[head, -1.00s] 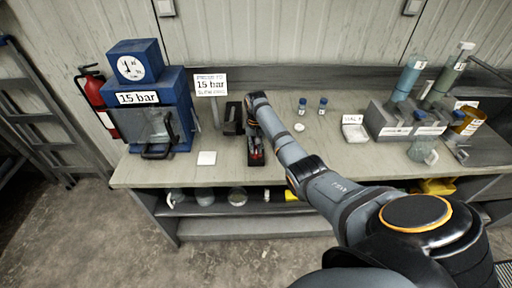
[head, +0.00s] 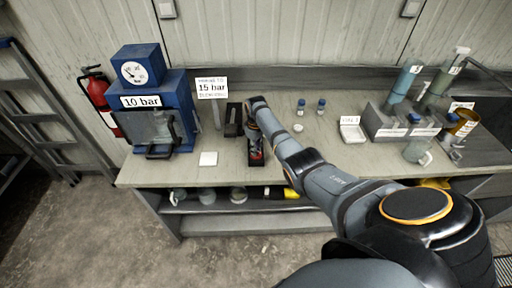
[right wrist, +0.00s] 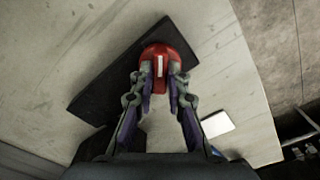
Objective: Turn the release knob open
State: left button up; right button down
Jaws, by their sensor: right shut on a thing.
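The release knob (right wrist: 160,59) is red with a white line on top, and sits on a long black base (right wrist: 112,78). In the right wrist view the line points roughly straight up the picture, at a slant to the base. My right gripper (right wrist: 160,85) is shut on the knob, one finger at each side. In the head view the gripper (head: 256,148) comes down over the black base (head: 257,162), and the knob is mostly hidden. The blue press (head: 163,88) has a dial gauge (head: 134,72) and a label reading 10 bar. My left gripper is not in view.
A sign (head: 211,87) behind the base reads 15 bar. A white square (head: 208,158) lies between press and base. Two blue-capped vials (head: 301,107) stand behind my arm. A grey rack (head: 392,122) with cylinders stands at the right. The bench front is mostly clear.

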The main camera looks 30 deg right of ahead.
jog(key=n, duration=0.3)
jog(key=shift+r+n+p, duration=0.1)
jog(key=shift+n+p, duration=0.2)
jog(key=shift+n, duration=2)
jog(key=c, duration=1.3)
grip_release()
notch_tip(320, 180, up, 12)
jog(key=shift+f, duration=0.1)
